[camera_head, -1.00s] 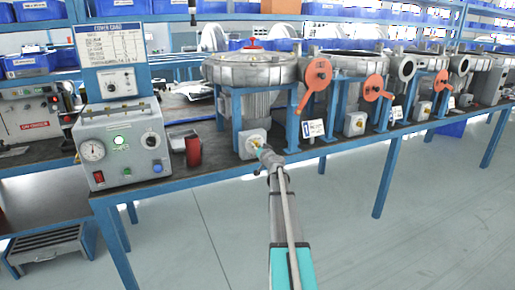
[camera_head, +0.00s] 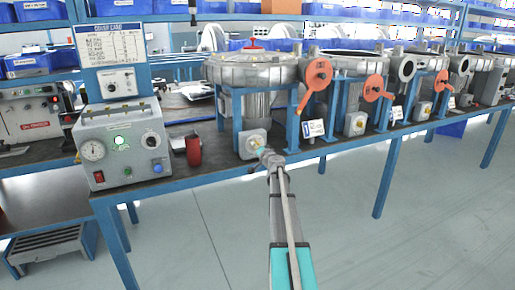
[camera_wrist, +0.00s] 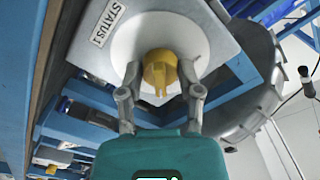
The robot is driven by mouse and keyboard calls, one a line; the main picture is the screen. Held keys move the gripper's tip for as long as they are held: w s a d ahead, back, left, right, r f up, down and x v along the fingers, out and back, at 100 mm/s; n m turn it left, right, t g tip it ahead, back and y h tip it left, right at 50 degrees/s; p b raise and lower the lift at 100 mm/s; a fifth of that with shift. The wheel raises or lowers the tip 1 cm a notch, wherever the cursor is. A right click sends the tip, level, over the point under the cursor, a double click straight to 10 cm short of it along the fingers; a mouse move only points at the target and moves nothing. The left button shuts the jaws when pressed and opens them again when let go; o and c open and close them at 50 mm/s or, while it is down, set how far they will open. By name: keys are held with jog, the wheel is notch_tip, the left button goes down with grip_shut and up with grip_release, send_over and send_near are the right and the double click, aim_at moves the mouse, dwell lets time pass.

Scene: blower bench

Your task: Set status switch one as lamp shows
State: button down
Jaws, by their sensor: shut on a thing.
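The status switch is a pale box (camera_head: 246,141) under the nearest blower, at the bench's front. In the wrist view its plate carries a "STATUS 1" label (camera_wrist: 107,22) and a round pale dial with a yellow knob (camera_wrist: 160,68). The knob's slotted end points toward my gripper. My gripper (camera_wrist: 160,78) has one finger on each side of the knob and is shut on it; it also shows in the head view (camera_head: 262,151), reaching to the switch. On the grey console (camera_head: 125,165) a lamp (camera_head: 120,143) glows green.
An order card (camera_head: 110,42) stands above the console; its writing is too small to read. Several more blowers with orange discs line the blue-framed bench rightward. The floor in front is clear.

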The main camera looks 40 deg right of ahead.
jog(key=shift+c, duration=1.3)
grip_release()
jog(key=v, duration=1.2)
